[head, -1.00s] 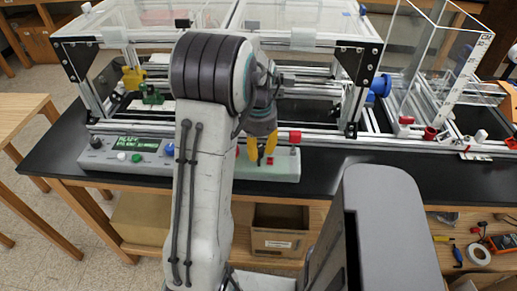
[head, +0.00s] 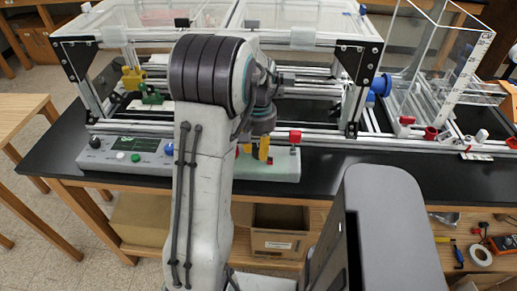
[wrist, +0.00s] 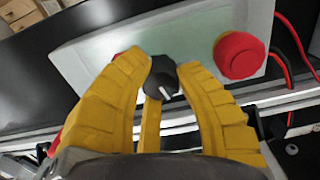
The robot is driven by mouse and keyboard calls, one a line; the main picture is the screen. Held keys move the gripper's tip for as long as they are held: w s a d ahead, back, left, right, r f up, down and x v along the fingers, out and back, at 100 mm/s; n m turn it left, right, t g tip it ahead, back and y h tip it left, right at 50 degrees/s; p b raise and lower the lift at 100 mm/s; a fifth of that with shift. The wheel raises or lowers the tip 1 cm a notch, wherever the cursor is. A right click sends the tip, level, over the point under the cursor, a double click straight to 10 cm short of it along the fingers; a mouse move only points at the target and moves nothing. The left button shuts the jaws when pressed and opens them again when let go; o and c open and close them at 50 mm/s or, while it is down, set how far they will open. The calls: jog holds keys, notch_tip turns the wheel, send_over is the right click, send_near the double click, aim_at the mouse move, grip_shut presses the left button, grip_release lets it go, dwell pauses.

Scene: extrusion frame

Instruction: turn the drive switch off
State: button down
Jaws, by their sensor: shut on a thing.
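The drive switch, a black rotary knob (wrist: 161,76) with a white pointer line, sits on a pale green control box (wrist: 190,35) in the wrist view. The pointer line faces down toward my gripper in that view. My gripper (wrist: 163,78) has its yellow fingers shut around the knob, touching its sides. In the head view my gripper (head: 256,150) is low over the right control box (head: 285,168), and my arm hides much of the box; the knob cannot be made out there.
A large red button (wrist: 239,55) stands beside the knob, close to one finger. A grey console (head: 125,156) with a display and coloured buttons lies left of my arm. The extrusion frame (head: 350,95) rises behind.

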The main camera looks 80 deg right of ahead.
aim_at(258, 146)
jog(key=n, duration=0.6)
jog(key=shift+d, duration=0.1)
jog(key=shift+w, duration=0.1)
dwell(0.4)
jog(key=c, duration=0.9)
grip_release()
notch_tip(258, 146, up, 12)
jog(key=shift+f, duration=0.1)
dwell(0.8)
